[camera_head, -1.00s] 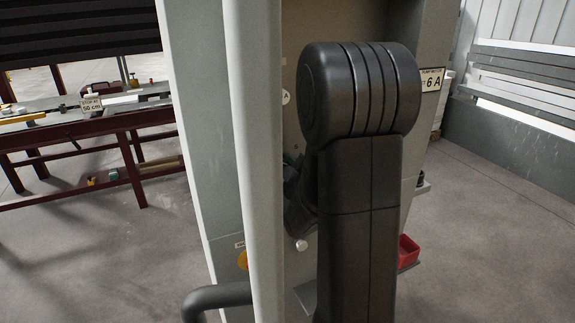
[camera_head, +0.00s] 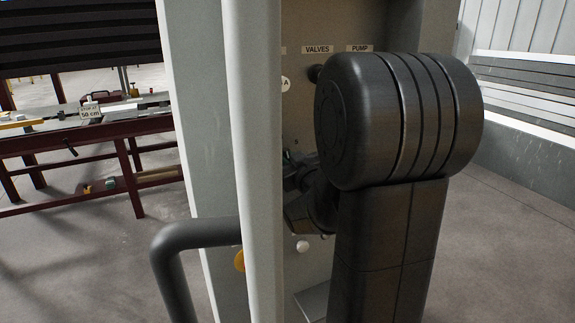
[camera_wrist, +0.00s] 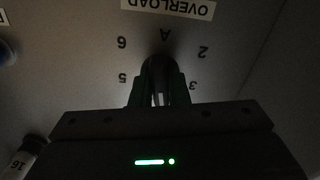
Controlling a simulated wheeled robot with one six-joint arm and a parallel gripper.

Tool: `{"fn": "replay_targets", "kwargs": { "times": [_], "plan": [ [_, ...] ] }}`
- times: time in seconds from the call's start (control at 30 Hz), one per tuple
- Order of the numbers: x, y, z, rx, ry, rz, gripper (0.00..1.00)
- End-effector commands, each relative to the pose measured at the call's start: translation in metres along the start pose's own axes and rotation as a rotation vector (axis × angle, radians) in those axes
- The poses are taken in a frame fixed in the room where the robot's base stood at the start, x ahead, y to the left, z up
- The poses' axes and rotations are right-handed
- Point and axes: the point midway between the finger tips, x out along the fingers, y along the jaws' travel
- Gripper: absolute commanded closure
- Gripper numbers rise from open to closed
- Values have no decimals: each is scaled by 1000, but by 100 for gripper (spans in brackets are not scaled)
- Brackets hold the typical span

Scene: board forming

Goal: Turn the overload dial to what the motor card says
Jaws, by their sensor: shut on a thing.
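The overload dial (camera_wrist: 158,66) is a dark knob on a grey panel in the wrist view. Its OVERLOAD label (camera_wrist: 168,8) and the marks 6, 5, A, 2 and 3 appear upside down around it. My gripper (camera_wrist: 160,93) is shut on the dial, a finger on each side. The picture is dim and I cannot tell where the dial points. In the head view the dial is hidden behind my arm and the cabinet's edge. The motor card is not visible in either view now.
The open cabinet (camera_head: 200,120) has a pale upright edge in front of my arm. VALVES (camera_head: 317,49) and PUMP (camera_head: 359,48) labels show inside. A white knob (camera_head: 303,246) is low in it. A red workbench (camera_head: 95,138) stands at left. The floor at right is clear.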

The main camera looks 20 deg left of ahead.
Motion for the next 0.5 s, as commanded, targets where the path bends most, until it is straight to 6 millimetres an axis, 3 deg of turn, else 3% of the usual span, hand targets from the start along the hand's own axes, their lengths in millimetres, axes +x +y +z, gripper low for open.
{"fn": "replay_targets", "kwargs": {
  "times": [0.5],
  "plan": [
    [0,0,2,490,-4,1,100]
  ]
}}
